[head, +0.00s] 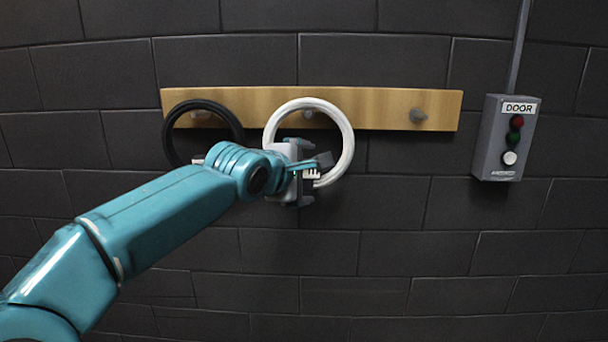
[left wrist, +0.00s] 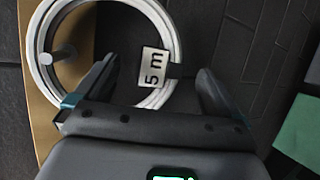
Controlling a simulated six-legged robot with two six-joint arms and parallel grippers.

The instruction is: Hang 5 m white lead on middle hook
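The white lead (head: 344,125) is a coiled ring at the wooden board. The middle hook (head: 308,114) shows inside its upper part. In the left wrist view the coil (left wrist: 172,35) has a "5 m" tag (left wrist: 152,67), and the hook (left wrist: 64,54) sticks through the ring close to its inner edge. My left gripper (head: 303,172) is at the bottom of the ring. In the left wrist view its fingers (left wrist: 157,70) stand apart, one on each side of the tag and the coil's lower strand. My right gripper is not in view.
A black coil (head: 222,107) hangs at the left hook (head: 200,114), partly behind my left arm. The right hook (head: 417,115) on the board (head: 375,105) is bare. A grey DOOR button box (head: 490,135) is on the wall at right. The wall below the board is clear.

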